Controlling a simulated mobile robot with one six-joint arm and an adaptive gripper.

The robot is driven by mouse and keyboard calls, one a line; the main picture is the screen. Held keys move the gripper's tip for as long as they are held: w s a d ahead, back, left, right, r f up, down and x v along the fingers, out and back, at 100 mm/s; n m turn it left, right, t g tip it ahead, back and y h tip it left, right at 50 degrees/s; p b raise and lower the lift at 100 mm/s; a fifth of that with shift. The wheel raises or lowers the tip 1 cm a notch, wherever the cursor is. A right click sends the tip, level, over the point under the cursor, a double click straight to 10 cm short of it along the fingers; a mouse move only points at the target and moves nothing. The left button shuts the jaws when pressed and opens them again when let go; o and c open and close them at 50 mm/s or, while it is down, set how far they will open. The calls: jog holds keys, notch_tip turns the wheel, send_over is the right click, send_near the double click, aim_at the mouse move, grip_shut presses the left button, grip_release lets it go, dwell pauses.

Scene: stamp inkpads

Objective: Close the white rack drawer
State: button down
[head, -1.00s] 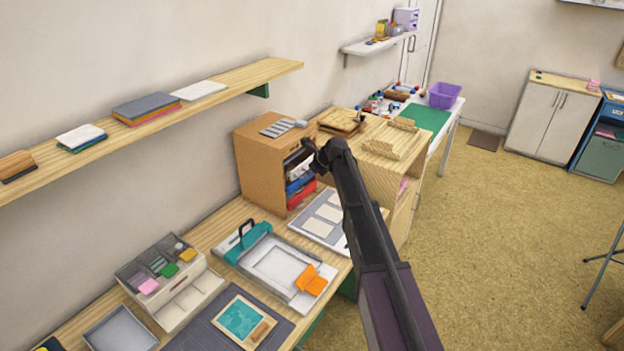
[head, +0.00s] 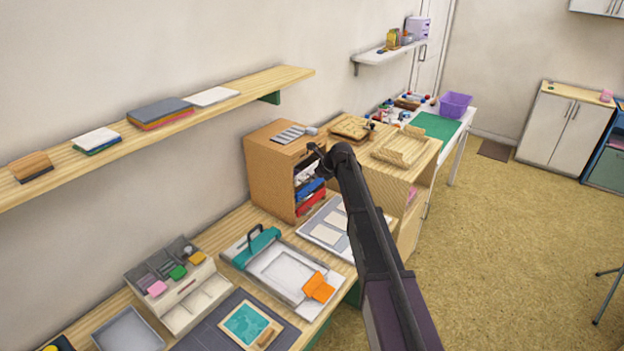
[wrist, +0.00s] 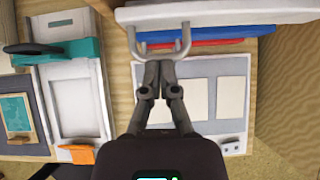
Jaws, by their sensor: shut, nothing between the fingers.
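The wooden rack (head: 272,178) stands on the bench with its open side facing right. Its white drawer (head: 306,172) sits above a blue drawer (head: 310,188) and a red drawer (head: 312,203), partly hidden by my arm. In the wrist view the white drawer (wrist: 225,13) spans the top and sticks out past the blue and red fronts, with a grey U-shaped handle (wrist: 186,42). My gripper (wrist: 159,70) is shut and empty, its fingertips close to the handle; contact is unclear. In the head view my gripper (head: 320,155) is beside the rack's upper front.
A grey board with pale sheets (head: 325,234) lies in front of the rack. A teal-edged tray (head: 285,272) lies nearer on the bench. A wooden cabinet (head: 405,178) stands to the right of the rack. A shelf (head: 230,106) runs along the wall at left.

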jog(key=s+d+f+p+v, duration=0.1)
jog(key=p+v, duration=0.7)
jog(key=v, duration=0.5)
jog(key=shift+s+f+p, duration=0.15)
jog(key=shift+f+p, duration=0.05)
jog(key=shift+p, duration=0.15)
jog(key=shift+d, duration=0.1)
jog(key=s+d+f+n+g+h, duration=0.1)
jog(key=s+d+n+h, duration=0.1)
jog(key=s+n, duration=0.6)
jog(key=s+d+f+n+g+h, duration=0.2)
jog(key=s+n, duration=0.7)
jog(key=s, duration=0.7)
jog(key=s+d+f+n+g+h, duration=0.1)
jog(key=s+d+n, duration=0.1)
jog(key=s+n, duration=0.7)
jog(key=s, duration=0.4)
jog(key=shift+d+f+g+h+b, duration=0.35)
jog(key=shift+f+g+h+b, duration=0.05)
